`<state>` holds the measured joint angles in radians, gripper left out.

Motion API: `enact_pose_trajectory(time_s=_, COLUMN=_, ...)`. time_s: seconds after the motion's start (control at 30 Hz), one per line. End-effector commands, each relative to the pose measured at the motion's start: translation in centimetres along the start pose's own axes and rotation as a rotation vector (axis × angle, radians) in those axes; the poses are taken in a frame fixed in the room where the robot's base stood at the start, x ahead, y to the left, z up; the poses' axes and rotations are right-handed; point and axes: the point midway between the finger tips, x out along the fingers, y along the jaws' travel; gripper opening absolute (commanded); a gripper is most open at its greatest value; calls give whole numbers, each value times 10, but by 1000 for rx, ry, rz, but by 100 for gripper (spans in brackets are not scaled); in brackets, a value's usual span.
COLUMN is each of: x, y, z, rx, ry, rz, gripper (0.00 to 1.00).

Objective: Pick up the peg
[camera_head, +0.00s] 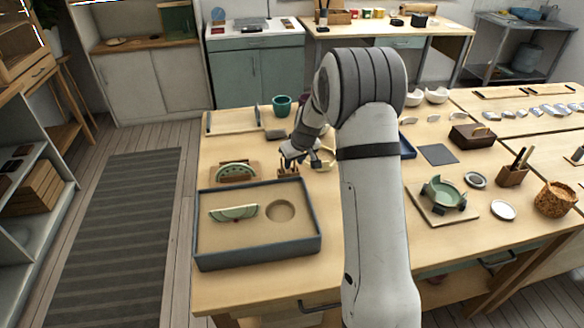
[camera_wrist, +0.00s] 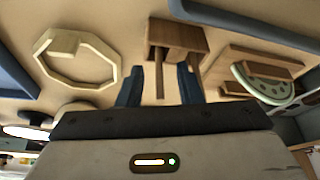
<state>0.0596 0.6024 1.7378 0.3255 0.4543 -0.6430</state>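A small wooden block (camera_wrist: 180,34) with thin wooden pegs standing out of it is in the wrist view. One peg (camera_wrist: 158,80) lies between the two fingers of my gripper (camera_wrist: 159,84), with a gap on each side. My gripper is open. In the head view my gripper (camera_head: 288,158) is just above the peg block (camera_head: 288,173), behind the grey-rimmed tray. The pegs are small and partly hidden there. How deep they sit in the block cannot be told.
A pale octagonal ring (camera_wrist: 78,58) lies beside the block. On the other side a wooden stand (camera_wrist: 268,62) holds a green dish piece (camera_wrist: 262,84). The grey-rimmed tray (camera_head: 258,252) stands in front, holding a broken green piece (camera_head: 234,213). A green cup (camera_head: 281,105) stands behind.

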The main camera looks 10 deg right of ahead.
Motion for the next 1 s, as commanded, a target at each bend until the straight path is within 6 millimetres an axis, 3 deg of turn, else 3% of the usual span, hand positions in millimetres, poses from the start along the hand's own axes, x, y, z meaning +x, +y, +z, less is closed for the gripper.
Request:
enact_pose_trajectory(time_s=0.1, x=0, y=0, z=0, rx=0, ry=0, rz=0, gripper=32)
enact_pose_trajectory(time_s=0.5, x=0, y=1, z=0, rx=1, ry=0, rz=1, gripper=0)
enact_pose_trajectory(time_s=1.0, x=-8, y=2, z=-3, rx=1, ry=3, rz=2, gripper=0)
